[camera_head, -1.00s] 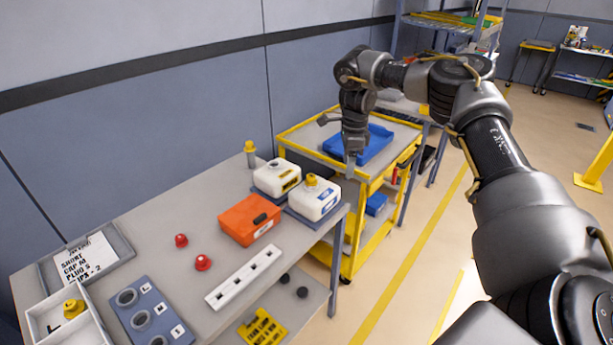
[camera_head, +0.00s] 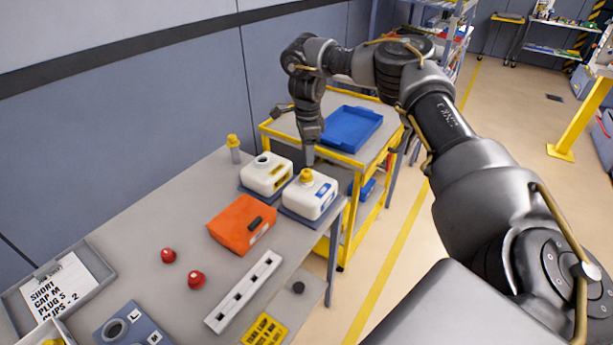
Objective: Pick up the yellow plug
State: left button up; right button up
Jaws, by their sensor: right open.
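A yellow plug-like cap (camera_head: 306,175) sits on top of the right white jug (camera_head: 309,197). My right gripper (camera_head: 309,158) points down just above and behind this cap in the picture. It is open, and its fingers are small and partly dark; I cannot tell whether they touch the cap. Another yellow top (camera_head: 233,141) is on a slim grey bottle at the back of the table. A bit of a yellow piece (camera_head: 54,342) shows in the white tray at the bottom left, mostly cut off. My left gripper is not in view.
A second white jug (camera_head: 266,174) with an open neck stands beside the first. An orange box (camera_head: 241,224), two red caps (camera_head: 196,279), a white slotted strip (camera_head: 243,291) and a label board (camera_head: 57,287) lie on the grey table. A yellow cart (camera_head: 342,160) with a blue tray (camera_head: 351,127) stands behind.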

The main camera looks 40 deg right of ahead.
aim_at(307, 171)
jog(key=shift+w+f, duration=0.15)
jog(key=shift+f, duration=0.5)
jog(key=shift+w+f, duration=0.1)
jog(key=shift+f, duration=0.1)
jog(key=shift+s+f+p, duration=0.3)
jog(key=shift+f+p, duration=0.1)
jog(key=shift+p, duration=0.15)
notch_tip(307, 171, down, 4)
jog(key=shift+a+r+p, duration=0.1)
jog(key=shift+r+p, duration=0.05)
jog(key=shift+p, duration=0.6)
jog(key=shift+f, duration=0.35)
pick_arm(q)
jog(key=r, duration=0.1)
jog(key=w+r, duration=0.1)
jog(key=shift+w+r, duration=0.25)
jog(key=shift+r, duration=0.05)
pick_arm(e)
jog(key=shift+c, duration=0.4)
